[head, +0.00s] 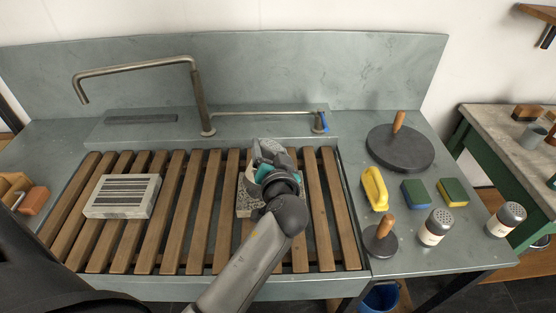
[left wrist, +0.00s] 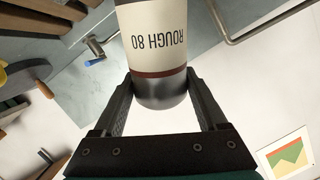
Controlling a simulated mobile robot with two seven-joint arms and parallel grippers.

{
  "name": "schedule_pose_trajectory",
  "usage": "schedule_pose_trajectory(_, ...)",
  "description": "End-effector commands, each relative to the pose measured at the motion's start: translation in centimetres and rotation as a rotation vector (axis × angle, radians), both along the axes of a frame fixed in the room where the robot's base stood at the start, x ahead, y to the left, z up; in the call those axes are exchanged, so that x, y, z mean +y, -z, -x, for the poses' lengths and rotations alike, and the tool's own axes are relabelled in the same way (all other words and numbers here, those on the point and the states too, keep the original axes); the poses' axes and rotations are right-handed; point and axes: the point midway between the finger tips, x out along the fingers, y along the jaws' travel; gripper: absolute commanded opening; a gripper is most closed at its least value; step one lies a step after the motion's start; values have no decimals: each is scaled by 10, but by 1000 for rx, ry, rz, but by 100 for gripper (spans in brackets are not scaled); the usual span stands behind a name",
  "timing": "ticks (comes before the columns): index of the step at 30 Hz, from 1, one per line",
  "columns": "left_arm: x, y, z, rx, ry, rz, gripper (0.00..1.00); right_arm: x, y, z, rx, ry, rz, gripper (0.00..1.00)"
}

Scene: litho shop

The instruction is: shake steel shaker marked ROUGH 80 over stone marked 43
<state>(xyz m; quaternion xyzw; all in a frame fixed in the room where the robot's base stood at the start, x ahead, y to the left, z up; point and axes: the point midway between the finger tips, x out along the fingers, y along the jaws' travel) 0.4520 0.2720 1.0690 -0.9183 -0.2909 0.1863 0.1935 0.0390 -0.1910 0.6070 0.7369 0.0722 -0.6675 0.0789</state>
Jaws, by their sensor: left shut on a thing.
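The steel shaker marked ROUGH 80 (left wrist: 155,40) is between the two fingers of my left gripper (left wrist: 160,100), which is shut on it around its steel end. Its lettering reads upside down in the left wrist view; I cannot tell its exact tilt. In the head view my left gripper (head: 268,158) is over a speckled grey stone (head: 243,207) on the slatted rack and hides much of it. The stone's mark cannot be read. My right gripper is not in view.
A pale stone with dark bars (head: 122,196) lies on the rack (head: 190,215) at left. Two more shakers, (head: 436,227) and (head: 507,219), stand on the right counter, near a dark disc (head: 400,150), a small disc (head: 380,242), a yellow object (head: 374,187) and sponges (head: 415,193). A tap (head: 202,100) rises behind.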

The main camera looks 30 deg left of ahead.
Motion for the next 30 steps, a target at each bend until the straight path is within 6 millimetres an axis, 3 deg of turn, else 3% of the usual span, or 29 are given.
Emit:
schedule_pose_trajectory(1,2,1,4,-48,0,21,0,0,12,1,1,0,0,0)
schedule_pose_trajectory(18,18,-9,34,-376,-1,201,0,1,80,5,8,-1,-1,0)
schedule_pose_trajectory(30,23,-16,43,-479,1,257,0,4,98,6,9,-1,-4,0)
